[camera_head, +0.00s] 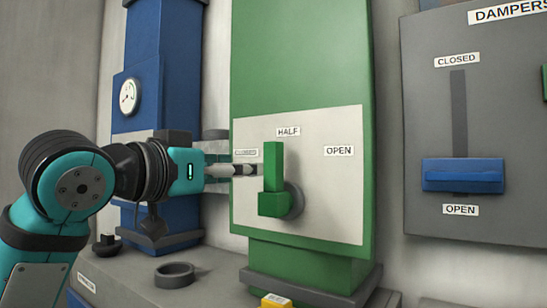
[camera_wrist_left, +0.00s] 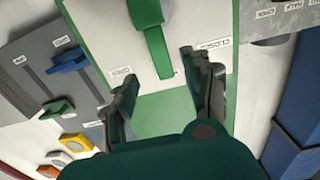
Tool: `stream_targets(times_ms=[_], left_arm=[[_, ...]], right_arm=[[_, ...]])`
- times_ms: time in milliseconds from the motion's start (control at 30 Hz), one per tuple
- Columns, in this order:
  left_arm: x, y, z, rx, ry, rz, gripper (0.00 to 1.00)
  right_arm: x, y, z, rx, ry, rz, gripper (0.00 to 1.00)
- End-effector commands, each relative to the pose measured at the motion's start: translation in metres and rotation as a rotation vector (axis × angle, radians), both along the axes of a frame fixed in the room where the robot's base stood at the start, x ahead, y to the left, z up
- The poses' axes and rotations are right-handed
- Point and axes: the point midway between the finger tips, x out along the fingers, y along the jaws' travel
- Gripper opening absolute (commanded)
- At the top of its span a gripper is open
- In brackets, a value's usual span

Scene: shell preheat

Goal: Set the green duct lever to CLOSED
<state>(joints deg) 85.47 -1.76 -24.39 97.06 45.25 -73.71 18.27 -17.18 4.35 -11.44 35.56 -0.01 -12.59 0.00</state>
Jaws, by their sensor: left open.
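The green duct lever (camera_head: 273,168) stands upright on the white plate (camera_head: 335,205) of the green duct, its tip at the HALF label (camera_head: 288,132). The OPEN label (camera_head: 339,151) is to its right. The CLOSED label (camera_head: 245,153) is to its left, small and partly covered by my gripper. My left gripper (camera_head: 247,169) points right, its fingertips close to the lever's left side. In the left wrist view the gripper (camera_wrist_left: 160,66) is open, and the lever (camera_wrist_left: 155,48) appears between its fingers. I cannot tell whether they touch. My right gripper is not in view.
At right is a grey DAMPERS panel (camera_head: 480,110) with a blue slider (camera_head: 462,176) down at OPEN. A blue duct (camera_head: 160,50) with a gauge (camera_head: 129,97) stands behind my left arm. A dark ring (camera_head: 174,275) lies on the ledge below. A yellow object (camera_head: 276,300) is at the bottom edge.

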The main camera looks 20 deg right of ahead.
Motion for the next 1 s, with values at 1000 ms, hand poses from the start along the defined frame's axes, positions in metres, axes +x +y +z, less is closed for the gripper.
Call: stream_targets(times_ms=[1000], left_arm=[[0.065,-0.083,0.000,0.000,-0.001,0.001,0.41]], right_arm=[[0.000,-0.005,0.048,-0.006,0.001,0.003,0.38]])
